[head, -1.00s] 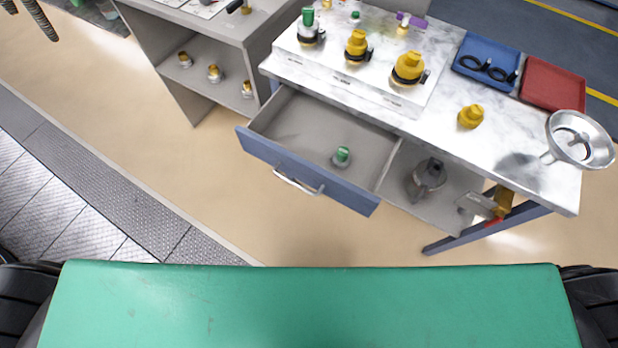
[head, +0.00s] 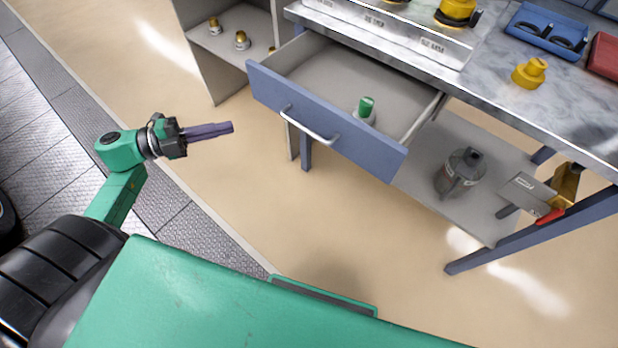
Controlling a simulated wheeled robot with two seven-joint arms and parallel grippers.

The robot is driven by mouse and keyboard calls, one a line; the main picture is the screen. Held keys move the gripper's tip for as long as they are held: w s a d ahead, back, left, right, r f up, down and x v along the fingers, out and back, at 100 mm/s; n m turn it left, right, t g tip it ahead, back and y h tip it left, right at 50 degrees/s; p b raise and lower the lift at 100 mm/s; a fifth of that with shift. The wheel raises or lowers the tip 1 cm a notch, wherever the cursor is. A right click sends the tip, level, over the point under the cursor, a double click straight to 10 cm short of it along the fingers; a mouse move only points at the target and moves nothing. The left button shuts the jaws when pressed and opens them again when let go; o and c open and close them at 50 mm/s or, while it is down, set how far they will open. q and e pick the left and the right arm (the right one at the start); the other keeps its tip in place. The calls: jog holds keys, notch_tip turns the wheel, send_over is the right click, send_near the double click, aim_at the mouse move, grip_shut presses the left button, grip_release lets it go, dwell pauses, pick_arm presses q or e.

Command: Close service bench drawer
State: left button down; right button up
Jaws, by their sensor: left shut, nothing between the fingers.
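The service bench drawer (head: 330,124) stands pulled out from under the bench top. Its front is blue-grey with a silver bar handle (head: 308,127). Inside it stands a small green-topped fitting (head: 366,109). My left gripper (head: 230,127) is shut and empty, left of the drawer front and apart from it, with its fingers pointing right toward the handle. My right gripper is not in view.
The marble bench top (head: 490,80) carries a yellow fitting (head: 530,73), a blue tray (head: 548,32) and a red tray (head: 605,57). A grey canister (head: 459,172) sits on the shelf below. A shelf unit (head: 228,60) stands at left. Floor before the drawer is clear.

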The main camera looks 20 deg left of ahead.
pick_arm(q)
jog(key=s+d+m+g+h, duration=0.1)
jog(key=s+d+m+g, duration=0.2)
jog(key=d+m+g, duration=0.1)
jog(key=w+d+f, duration=0.1)
jog(key=w+d, duration=0.6)
jog(key=d, duration=0.3)
jog(key=shift+w+f+p, duration=0.25)
jog(key=shift+p, duration=0.2)
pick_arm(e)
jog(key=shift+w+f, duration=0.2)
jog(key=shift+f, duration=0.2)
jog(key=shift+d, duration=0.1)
pick_arm(q)
jog(key=shift+w, duration=0.1)
